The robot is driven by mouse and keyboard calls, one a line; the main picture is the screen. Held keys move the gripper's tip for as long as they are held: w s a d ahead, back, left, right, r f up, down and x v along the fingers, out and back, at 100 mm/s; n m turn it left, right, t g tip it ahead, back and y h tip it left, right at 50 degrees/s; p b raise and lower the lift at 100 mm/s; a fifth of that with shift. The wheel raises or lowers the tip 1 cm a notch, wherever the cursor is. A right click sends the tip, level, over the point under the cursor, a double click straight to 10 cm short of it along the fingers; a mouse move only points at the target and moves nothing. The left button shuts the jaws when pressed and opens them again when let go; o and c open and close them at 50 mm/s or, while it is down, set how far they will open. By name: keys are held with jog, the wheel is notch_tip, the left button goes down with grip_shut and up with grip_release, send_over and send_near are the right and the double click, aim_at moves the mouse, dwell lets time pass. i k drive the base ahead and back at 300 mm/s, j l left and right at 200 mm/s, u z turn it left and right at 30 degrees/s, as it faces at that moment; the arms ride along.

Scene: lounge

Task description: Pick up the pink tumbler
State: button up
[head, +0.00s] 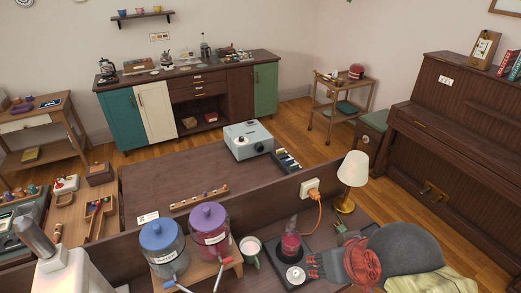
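My gripper's fingers are not in view, and nothing is seen touching the vessel.
Behind are a lamp (352,172) and a plugged orange cord (319,212).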

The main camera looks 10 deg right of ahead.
aim_at(291, 239)
jog(key=k+z, duration=0.15)
jog(key=z, duration=0.2)
jog(key=k+l+z, duration=0.1)
jog(key=z, duration=0.25)
jog(key=k+l+z, duration=0.15)
jog(key=z, duration=0.2)
jog(key=k, duration=0.1)
